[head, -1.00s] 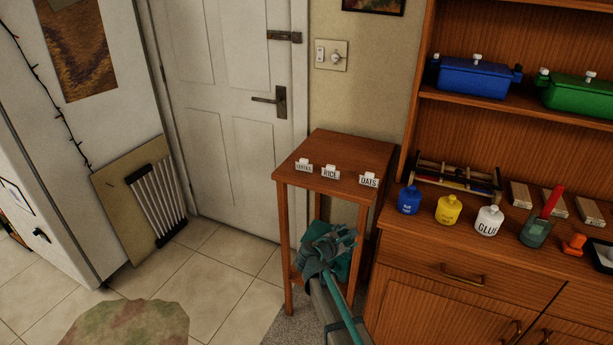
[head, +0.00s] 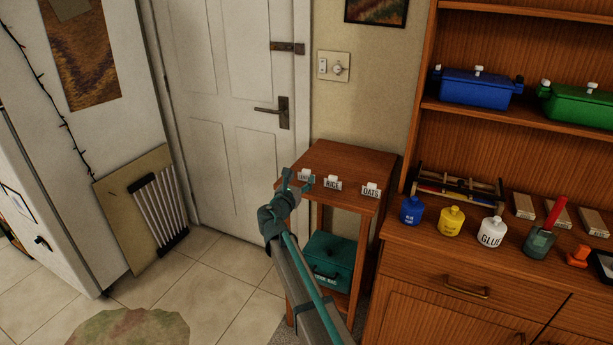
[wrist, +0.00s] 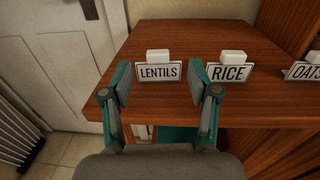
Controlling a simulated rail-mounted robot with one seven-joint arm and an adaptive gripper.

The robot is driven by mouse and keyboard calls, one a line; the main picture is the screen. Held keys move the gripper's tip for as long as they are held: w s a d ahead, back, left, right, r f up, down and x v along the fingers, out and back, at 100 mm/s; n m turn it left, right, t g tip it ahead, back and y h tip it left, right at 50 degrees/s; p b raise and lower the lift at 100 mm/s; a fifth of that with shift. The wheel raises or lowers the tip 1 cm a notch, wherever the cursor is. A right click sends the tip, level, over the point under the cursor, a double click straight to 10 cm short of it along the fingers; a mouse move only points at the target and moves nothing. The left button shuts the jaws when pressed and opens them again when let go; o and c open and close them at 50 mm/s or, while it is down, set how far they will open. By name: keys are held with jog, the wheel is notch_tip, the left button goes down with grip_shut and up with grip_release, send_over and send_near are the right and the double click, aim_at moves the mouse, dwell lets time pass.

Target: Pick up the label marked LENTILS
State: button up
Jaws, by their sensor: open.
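The LENTILS label (wrist: 159,73) is a small white card with a dark border and a white tab on top. It stands near the front edge of a small wooden table (head: 345,158). In the head view the label (head: 305,176) is partly hidden by my gripper (head: 299,180). In the wrist view my gripper (wrist: 160,82) is open and empty, with one finger on each side of the label. I cannot tell how deep the fingertips reach around it. The right fingertip appears close to the left edge of the RICE label (wrist: 230,73).
The OATS label (head: 371,190) stands farther right on the table. A teal box (head: 332,262) sits on the shelf below. A wooden cabinet (head: 440,260) with paint and glue bottles stands right of the table, and a white door (head: 235,90) is behind. The tabletop behind the labels is clear.

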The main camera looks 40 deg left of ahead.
aim_at(305, 171)
jog(key=p+x, duration=0.1)
jog(key=x, duration=0.4)
jog(key=shift+a+f, duration=0.1)
jog(key=shift+a, duration=0.1)
jog(key=c, duration=0.9)
